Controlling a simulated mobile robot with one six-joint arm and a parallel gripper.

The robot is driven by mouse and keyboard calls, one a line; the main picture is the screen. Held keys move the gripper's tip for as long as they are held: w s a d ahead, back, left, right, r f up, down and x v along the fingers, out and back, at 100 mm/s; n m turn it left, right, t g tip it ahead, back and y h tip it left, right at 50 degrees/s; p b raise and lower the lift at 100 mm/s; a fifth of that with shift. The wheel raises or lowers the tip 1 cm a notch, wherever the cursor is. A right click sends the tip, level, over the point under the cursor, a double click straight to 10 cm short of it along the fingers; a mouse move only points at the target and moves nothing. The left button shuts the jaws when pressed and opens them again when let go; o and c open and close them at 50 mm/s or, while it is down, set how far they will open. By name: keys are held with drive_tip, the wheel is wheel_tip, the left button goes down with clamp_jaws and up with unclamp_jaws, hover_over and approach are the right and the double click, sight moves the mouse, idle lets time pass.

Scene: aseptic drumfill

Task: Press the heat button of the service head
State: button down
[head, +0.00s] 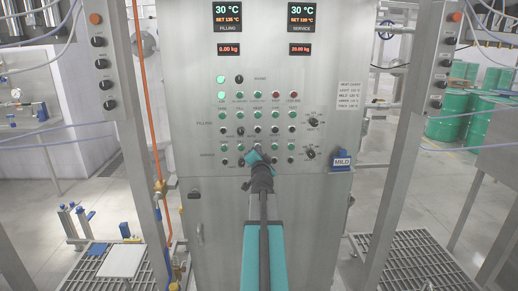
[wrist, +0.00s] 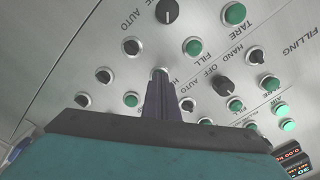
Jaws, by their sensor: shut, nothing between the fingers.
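The steel control panel (head: 330,200) fills the middle of the head view, with rows of green buttons, black knobs and small lamps. My gripper (head: 257,153) is at the lower rows, in front of the service row, and hides part of it. In the wrist view my gripper (wrist: 160,82) is shut and empty, its dark fingertips pointing at a green-topped button (wrist: 160,71) that they mostly cover. Only an "H" of that button's label shows, so I cannot read it fully. I cannot tell whether the tips touch the button.
In the wrist view a green fill button (wrist: 192,46) and a small black knob (wrist: 131,47) sit close to the fingertips. A blue "MILD" tag (head: 341,160) hangs at the panel's right. The service display (head: 301,17) reads 30 °C, set 135 °C.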

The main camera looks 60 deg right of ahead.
drive_tip(key=v, duration=0.5)
idle(0.7)
idle(0.6)
